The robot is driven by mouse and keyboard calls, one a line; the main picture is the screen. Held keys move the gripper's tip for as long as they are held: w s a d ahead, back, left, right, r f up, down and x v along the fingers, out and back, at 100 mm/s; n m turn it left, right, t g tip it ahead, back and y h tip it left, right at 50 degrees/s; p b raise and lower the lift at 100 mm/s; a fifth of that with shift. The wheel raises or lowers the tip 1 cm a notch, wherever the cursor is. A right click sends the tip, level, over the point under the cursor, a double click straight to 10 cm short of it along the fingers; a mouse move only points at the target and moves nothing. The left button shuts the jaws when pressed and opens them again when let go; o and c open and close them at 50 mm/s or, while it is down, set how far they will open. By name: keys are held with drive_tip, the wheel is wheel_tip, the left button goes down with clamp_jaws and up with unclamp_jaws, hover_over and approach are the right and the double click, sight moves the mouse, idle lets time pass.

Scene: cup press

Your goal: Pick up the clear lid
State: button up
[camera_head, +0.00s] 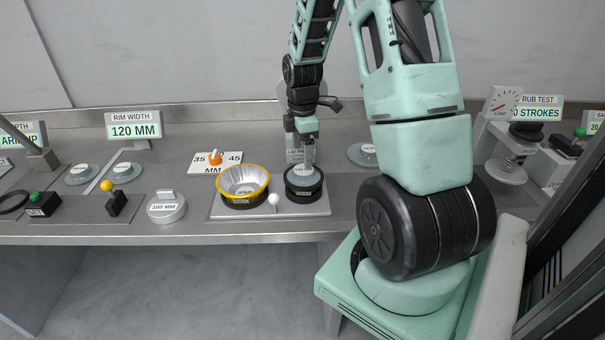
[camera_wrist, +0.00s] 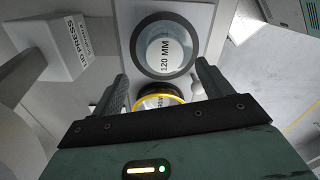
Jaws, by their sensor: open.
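A clear greyish disc that looks like the lid (camera_head: 303,176) sits in a black ring at the right of a metal plate (camera_head: 225,213). In the wrist view the lid (camera_wrist: 160,62) carries a 120 MM label and lies inside the dark ring (camera_wrist: 138,45). My gripper (camera_head: 309,163) points down just above it. In the wrist view the open gripper (camera_wrist: 161,74) has its fingers apart, one on each side of the ring's near part, with nothing held. A yellow-rimmed foil cup (camera_head: 243,181) stands left of the lid; my gripper partly hides it in the wrist view.
A white LID PRESS block (camera_wrist: 68,50) stands beside the ring. A white-knobbed lever (camera_head: 273,199) sits between cup and ring. Other labelled discs lie left (camera_head: 122,172) and right (camera_head: 362,154). A 105 MM grey piece (camera_head: 166,207) is left of the plate. A sign (camera_head: 134,125) reads RIM WIDTH 120 MM.

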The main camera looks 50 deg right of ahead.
sight(304, 169)
drive_tip(key=shift+s+a+f+p, duration=0.15)
drive_tip(key=shift+f+p, duration=0.1)
drive_tip(key=shift+f, duration=0.65)
drive_tip(key=shift+s+d+f+p, duration=0.1)
drive_tip(key=shift+f+p, duration=0.15)
drive_tip(key=shift+f, duration=0.65)
drive_tip(key=shift+s+a+f+p, duration=0.15)
drive_tip(key=shift+f+p, duration=0.1)
drive_tip(key=shift+f, duration=0.65)
drive_tip(key=c, duration=1.1)
drive_tip(key=shift+r, duration=0.15)
drive_tip(key=shift+c, duration=0.2)
drive_tip(key=shift+r+b, duration=0.6)
drive_tip(key=shift+r, duration=1.05)
drive_tip(key=s+a+b, duration=1.1)
drive_tip(key=a+b, duration=0.2)
drive_tip(key=shift+s+a, duration=0.3)
drive_tip(key=shift+a, duration=0.05)
